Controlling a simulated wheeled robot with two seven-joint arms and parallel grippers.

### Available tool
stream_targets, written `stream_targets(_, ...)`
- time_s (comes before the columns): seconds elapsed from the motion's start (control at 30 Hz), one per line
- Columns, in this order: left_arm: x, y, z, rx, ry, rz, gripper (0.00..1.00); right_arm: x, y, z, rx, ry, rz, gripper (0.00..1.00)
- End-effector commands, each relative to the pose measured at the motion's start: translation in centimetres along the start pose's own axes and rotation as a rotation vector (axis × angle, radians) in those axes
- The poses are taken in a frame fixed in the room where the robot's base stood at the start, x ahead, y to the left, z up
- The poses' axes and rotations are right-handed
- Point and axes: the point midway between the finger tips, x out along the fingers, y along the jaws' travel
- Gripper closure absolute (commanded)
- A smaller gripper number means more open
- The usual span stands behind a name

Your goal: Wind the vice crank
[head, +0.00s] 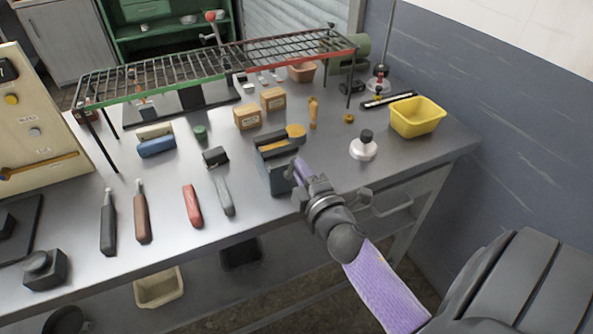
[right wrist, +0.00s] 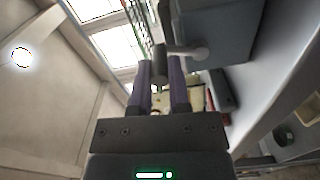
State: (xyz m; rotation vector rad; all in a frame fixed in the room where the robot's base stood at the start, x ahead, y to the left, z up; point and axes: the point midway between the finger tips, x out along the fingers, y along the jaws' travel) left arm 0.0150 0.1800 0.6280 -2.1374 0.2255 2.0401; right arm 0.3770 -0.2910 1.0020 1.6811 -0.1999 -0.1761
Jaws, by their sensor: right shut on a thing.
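The blue-grey vice (head: 279,176) stands at the front edge of the metal workbench (head: 262,215), with a yellowish pad at its jaws. My right gripper (head: 299,170) reaches it from the lower right and hides most of its crank in the head view. In the right wrist view, the vice body (right wrist: 215,28) is at the top. The crank (right wrist: 184,51) runs from a rounded hub to a dark grip. My purple fingers (right wrist: 161,82) are shut on that dark grip. My left gripper is not in view.
A wire rack (head: 215,65) stands over the back of the bench. Several handled tools, including a red one (head: 192,205), lie left of the vice. A white-based item (head: 363,150) and a yellow bin (head: 417,118) stand to its right. A drawer handle (head: 392,205) protrudes below the bench edge.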

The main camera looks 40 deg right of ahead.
Motion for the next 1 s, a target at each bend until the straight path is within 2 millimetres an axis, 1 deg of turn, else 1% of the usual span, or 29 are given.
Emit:
stream_targets(0.27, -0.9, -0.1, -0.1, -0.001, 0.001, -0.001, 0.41, 0.0, -0.2, 1.1, 0.259, -0.002, -0.001, 1.0)
stream_targets(0.6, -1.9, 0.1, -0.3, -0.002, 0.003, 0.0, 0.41, 0.0, -0.9, 2.1, 0.563, -0.003, -0.001, 1.0)
stream_targets(0.8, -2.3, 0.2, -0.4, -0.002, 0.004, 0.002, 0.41, 0.0, -1.4, 2.6, 0.703, -0.003, -0.002, 1.0)
stream_targets(1.0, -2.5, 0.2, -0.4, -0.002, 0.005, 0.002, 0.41, 0.0, -1.8, 2.8, 0.799, -0.003, -0.003, 1.0)
